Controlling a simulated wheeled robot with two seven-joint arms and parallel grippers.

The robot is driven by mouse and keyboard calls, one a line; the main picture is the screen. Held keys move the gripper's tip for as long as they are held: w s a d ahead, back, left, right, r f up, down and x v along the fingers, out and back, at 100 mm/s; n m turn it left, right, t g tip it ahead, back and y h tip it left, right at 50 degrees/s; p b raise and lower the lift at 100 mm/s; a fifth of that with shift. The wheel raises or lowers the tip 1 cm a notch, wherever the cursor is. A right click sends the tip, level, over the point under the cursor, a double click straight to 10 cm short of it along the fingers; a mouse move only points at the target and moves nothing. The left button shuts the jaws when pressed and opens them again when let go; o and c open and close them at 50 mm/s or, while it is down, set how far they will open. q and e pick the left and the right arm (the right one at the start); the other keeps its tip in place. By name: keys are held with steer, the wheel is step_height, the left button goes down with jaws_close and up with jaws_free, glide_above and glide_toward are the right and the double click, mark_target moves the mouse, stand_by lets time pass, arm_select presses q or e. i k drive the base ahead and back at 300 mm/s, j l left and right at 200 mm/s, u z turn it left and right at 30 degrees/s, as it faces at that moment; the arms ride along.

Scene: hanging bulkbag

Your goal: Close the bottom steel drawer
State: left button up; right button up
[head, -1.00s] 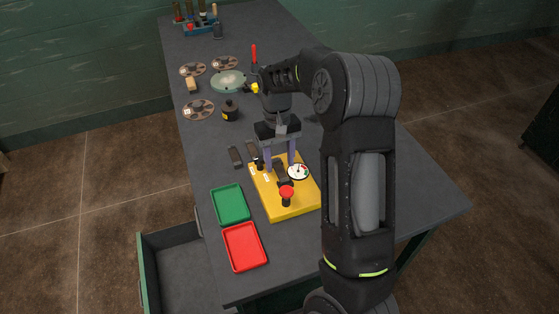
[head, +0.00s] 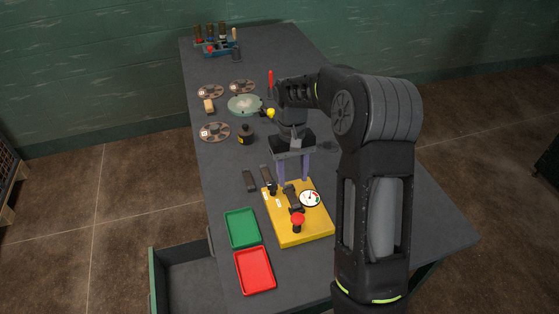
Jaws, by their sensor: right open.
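A green-edged drawer (head: 186,276) with a grey inside stands pulled out at the lower left, beside the workbench. The bottom of the picture cuts it off, so I cannot tell which drawer of the bench it is. My right gripper (head: 293,166) points down over the bench, above the back part of a yellow fixture (head: 305,232). Its two purple-grey fingers are apart and nothing shows between them. It is well to the right of the drawer and away from it. My left gripper is out of view.
On the dark workbench (head: 222,180) lie a green tray (head: 242,228) and a red tray (head: 255,271), near the drawer side. Film reels (head: 214,132), a dark bottle (head: 246,134) and a tool rack (head: 216,46) stand farther back.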

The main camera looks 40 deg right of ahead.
mark_target(184, 278)
steer(key=k, duration=1)
